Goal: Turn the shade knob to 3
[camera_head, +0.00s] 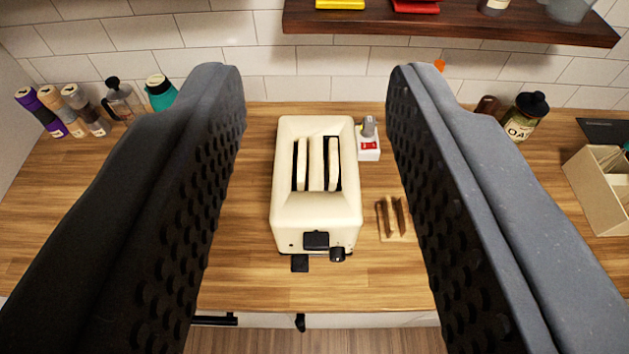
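A cream toaster (316,190) stands on the wooden counter in the middle of the view, its front facing me. A small dark round knob (338,254) sits low on its front, at the right; it looks like the shade knob, but no numbers on it can be read. A wider black lever (316,240) sits just left of and above it. Pale slices show in the two top slots. My gripper (316,85) is wide open and empty, its two dark fingers framing the toaster left and right. The fingers appear apart from the toaster.
A toast rack (394,218) stands right of the toaster, and a small white box (369,146) behind it. A black piece (300,263) lies at the toaster's front. Bottles (88,109) and an oats jar (524,116) line the back under a shelf (450,24). The front counter is mostly clear.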

